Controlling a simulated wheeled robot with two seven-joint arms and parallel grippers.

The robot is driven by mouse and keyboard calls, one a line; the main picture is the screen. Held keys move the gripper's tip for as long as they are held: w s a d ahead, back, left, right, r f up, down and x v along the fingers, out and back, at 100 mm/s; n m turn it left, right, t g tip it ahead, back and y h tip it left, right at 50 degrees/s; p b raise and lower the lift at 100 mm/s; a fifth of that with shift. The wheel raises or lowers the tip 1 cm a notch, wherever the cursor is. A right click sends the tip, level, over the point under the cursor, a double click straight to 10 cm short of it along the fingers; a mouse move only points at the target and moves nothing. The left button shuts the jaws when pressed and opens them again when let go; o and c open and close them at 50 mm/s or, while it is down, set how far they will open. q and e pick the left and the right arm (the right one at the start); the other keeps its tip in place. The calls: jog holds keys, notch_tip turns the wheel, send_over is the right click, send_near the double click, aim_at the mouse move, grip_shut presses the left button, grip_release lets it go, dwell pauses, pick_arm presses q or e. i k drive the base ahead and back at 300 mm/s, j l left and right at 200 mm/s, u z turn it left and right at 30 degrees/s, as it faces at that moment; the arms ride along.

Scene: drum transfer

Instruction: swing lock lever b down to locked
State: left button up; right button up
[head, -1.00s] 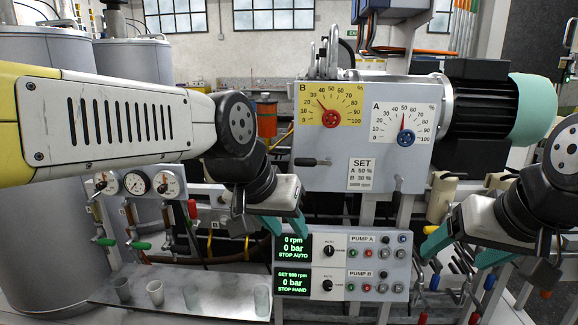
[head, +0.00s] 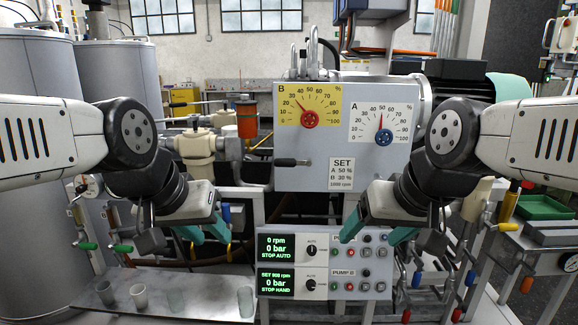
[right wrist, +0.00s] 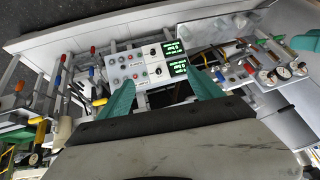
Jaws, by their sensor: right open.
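A lever with a black handle (head: 287,162) sticks out level to the left below the yellow dial B (head: 307,107) on the grey pump housing (head: 318,172); it appears to be lock lever b. My left gripper (head: 204,232) is open and empty, lower left of this lever and apart from it. My right gripper (head: 376,232) is open and empty, lower right of the lever, in front of the control panel's upper edge. Its teal fingers also show in the right wrist view (right wrist: 162,95), with nothing between them. The area right of the SET plate is partly hidden by my right arm.
The control panel (head: 325,263) stands below the housing. A metal shelf (head: 185,300) with several cups is at lower left. Pipes with coloured valve handles lie on both sides. A green tray (head: 545,207) is at far right.

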aim_at(285, 163)
jog(key=j+z, duration=0.1)
jog(key=z, duration=0.35)
jog(key=j+z, duration=0.15)
jog(key=z, duration=0.3)
jog(key=j+z, duration=0.45)
jog(key=j, duration=0.25)
jog(key=k+j+z, duration=0.15)
jog(key=j+z, duration=0.25)
jog(key=j, duration=0.3)
jog(key=k+j, duration=0.1)
jog(key=j, duration=0.3)
jog(key=k+j, duration=0.1)
jog(key=j, duration=0.25)
jog(key=k+j+z, duration=0.1)
jog(key=j, duration=0.3)
jog(key=k+j, duration=0.1)
jog(key=j, duration=0.25)
